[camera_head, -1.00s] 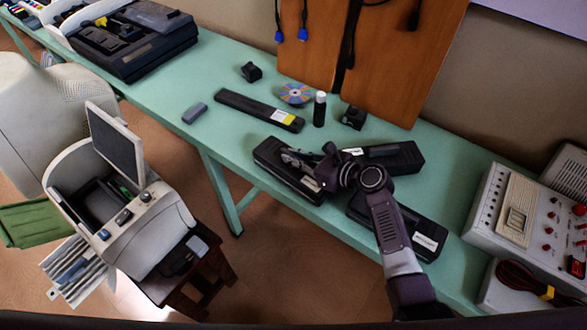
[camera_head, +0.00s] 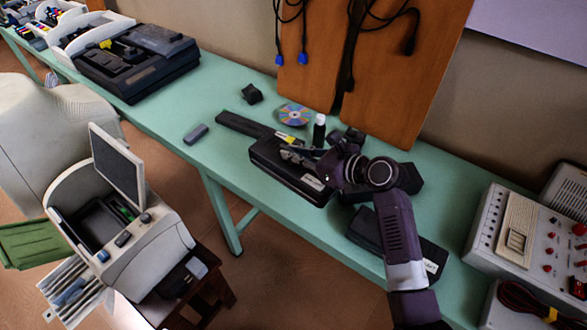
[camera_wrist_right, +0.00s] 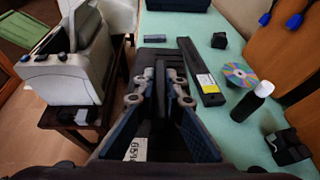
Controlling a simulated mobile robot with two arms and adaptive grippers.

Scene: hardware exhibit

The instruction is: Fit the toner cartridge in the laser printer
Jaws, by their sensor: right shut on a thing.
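My right gripper (camera_head: 298,158) is shut on a black toner cartridge (camera_head: 268,163) with a white label near one end. It holds the cartridge above the green bench, where it covers part of a long black bar. In the right wrist view the cartridge (camera_wrist_right: 153,54) shows between the fingers (camera_wrist_right: 158,85), with part of its white label below. The pale printer (camera_head: 150,238) stands on a dark wooden stool at the left, its grey lid (camera_head: 117,165) raised and its dark bay (camera_head: 97,222) open. My left gripper is not in view.
Two more black cartridges lie on the bench (camera_head: 225,160), one behind my gripper (camera_head: 408,178) and one nearer (camera_head: 432,255). The long bar (camera_head: 240,124), a disc (camera_head: 295,114) and a bottle (camera_head: 319,132) are close by. A grey control panel (camera_head: 497,225) stands at right. Floor shows between bench and stool.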

